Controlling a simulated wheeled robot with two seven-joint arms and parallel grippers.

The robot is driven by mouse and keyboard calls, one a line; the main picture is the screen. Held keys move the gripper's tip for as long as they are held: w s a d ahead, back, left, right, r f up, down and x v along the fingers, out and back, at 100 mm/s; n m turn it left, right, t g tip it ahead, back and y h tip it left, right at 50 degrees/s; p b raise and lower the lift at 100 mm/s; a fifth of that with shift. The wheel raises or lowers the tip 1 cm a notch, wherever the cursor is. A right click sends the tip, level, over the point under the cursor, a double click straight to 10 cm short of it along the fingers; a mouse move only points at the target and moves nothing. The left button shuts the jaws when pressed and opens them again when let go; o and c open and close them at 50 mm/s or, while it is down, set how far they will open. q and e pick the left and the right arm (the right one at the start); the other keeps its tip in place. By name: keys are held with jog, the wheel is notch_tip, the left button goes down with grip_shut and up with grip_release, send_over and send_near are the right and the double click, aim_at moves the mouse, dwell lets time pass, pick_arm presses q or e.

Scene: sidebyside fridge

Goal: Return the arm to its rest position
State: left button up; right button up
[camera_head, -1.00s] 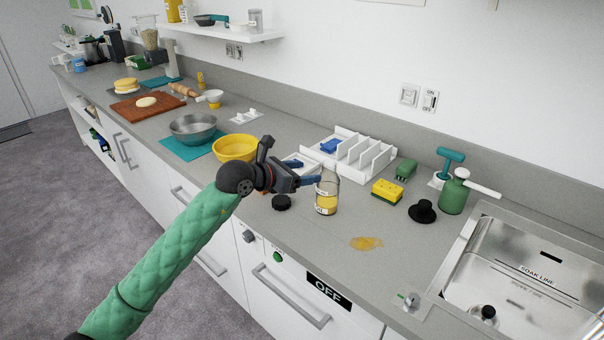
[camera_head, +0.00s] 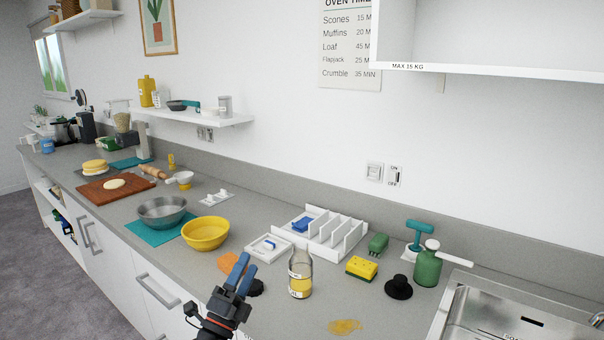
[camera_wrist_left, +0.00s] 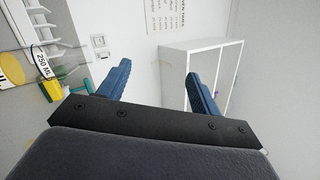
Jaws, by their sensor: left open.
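My left gripper (camera_head: 238,276) shows at the bottom of the head view, its blue fingers pointing up above the counter's front edge. It is open and empty. In the left wrist view its two blue fingers (camera_wrist_left: 160,85) stand apart with nothing between them, facing the wall and a white cabinet. My right gripper is not in view.
A yellow bowl (camera_head: 205,233), a white divided tray (camera_head: 322,238), a sponge (camera_head: 361,268) and a green pump bottle (camera_head: 428,268) stand on the counter (camera_head: 290,318). A yellow-brown spill (camera_head: 345,327) lies near the front. The sink (camera_head: 500,315) is at right; a shelf hangs above.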

pick_arm(q)
jog(key=s+a+f+n+g+y, duration=0.45)
jog(key=a+f+n+y, duration=0.2)
jog(key=f+n, duration=0.35)
jog(key=s+a+f+n+g+y, duration=0.3)
jog(key=s+a+f+n+y, duration=0.25)
jog(key=f+n+y, duration=0.4)
jog(key=s+d+f+n+g+h, duration=0.1)
jog(key=s+f+n+g+h, duration=0.15)
jog(key=s+f+g, duration=0.65)
jog(key=s+d+f+n+g+h, duration=0.1)
jog(key=s+d+f+g+h, duration=0.15)
jog(key=s+f, duration=0.75)
jog(key=s+d+f+g, duration=0.1)
jog(key=s+d+f, duration=0.1)
jog(key=f, duration=0.9)
jog(key=s+d+f+h, duration=0.1)
jog(key=s+d+f, duration=0.1)
jog(key=f, duration=0.9)
jog(key=shift+s+d+f+g, duration=0.25)
jog(key=shift+s+d+g, duration=0.15)
jog(key=shift+s, duration=0.25)
